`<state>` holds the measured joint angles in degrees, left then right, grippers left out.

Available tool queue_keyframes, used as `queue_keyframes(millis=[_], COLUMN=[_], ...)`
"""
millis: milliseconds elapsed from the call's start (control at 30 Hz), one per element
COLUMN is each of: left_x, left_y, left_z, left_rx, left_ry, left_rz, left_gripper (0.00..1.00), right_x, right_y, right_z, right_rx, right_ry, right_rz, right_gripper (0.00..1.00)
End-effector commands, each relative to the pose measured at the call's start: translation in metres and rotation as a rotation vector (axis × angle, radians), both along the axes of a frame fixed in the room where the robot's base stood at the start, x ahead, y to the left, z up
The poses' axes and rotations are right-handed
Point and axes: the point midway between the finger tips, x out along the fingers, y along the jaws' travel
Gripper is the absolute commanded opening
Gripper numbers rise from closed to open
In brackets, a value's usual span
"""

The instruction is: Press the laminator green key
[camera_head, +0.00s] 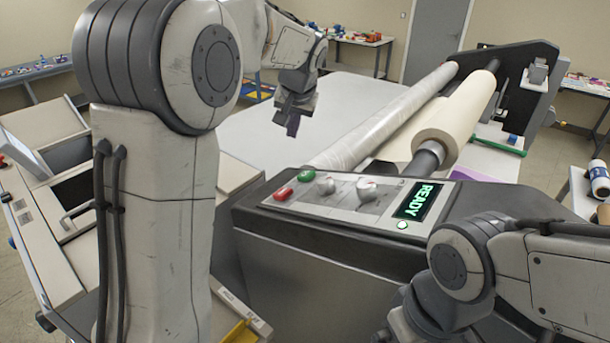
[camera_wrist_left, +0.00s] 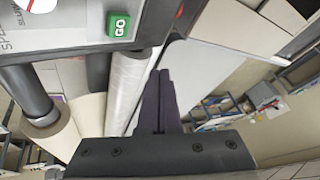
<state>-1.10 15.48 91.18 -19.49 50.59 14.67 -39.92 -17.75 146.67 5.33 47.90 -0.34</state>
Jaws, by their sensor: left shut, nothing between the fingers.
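The laminator's green key (camera_head: 307,174) is on the left end of the grey control panel (camera_head: 345,200), beside a red key (camera_head: 283,193). In the left wrist view the green key (camera_wrist_left: 119,25) reads GO and lies at the upper left, clear of my fingers. My left gripper (camera_head: 293,125) is shut and empty, pointing down behind the panel and apart from the key. Its dark closed fingers (camera_wrist_left: 160,80) show in the left wrist view. The display (camera_head: 416,201) reads READY in green. My right arm shows at lower right; its fingers are out of view.
A clear film roll (camera_head: 375,120) and a cream roll (camera_head: 455,122) run back from the panel beside a white table surface (camera_head: 255,140). Two knobs (camera_head: 367,189) sit right of the keys. A workbench (camera_head: 350,40) stands at the back.

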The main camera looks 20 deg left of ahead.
Motion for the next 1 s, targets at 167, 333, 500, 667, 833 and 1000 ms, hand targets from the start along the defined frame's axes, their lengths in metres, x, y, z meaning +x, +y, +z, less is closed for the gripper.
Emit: queue_keyframes(millis=[167,333,500,667,833,1000], left_x=[-0.002,-0.005,-0.008,-0.009,-0.009,-0.009], left_y=[-0.007,-0.015,-0.023,-0.026,-0.027,-0.027], left_z=[-0.025,-0.049,-0.068,-0.075,-0.074,-0.074], left_rx=[0.0,-0.001,0.0,0.001,0.001,0.0], left_ry=[0.001,0.0,0.0,0.0,0.0,0.0], left_rz=[-0.003,-0.003,-0.003,-0.002,-0.002,-0.002], left_gripper=[0.0,0.0,0.0,0.0,0.0,0.0], right_x=[0.0,0.0,0.0,0.0,0.0,0.0], right_y=[0.0,0.0,0.0,0.0,0.0,0.0], right_z=[-0.024,-0.046,-0.064,-0.07,-0.069,-0.069], right_rx=[0.0,0.0,0.0,0.0,0.0,0.0], right_ry=[0.0,0.0,0.0,0.0,0.0,0.0], right_rz=[0.002,0.002,-0.001,-0.003,-0.004,-0.004], right_gripper=[1.0,1.0,1.0,1.0,1.0,1.0])
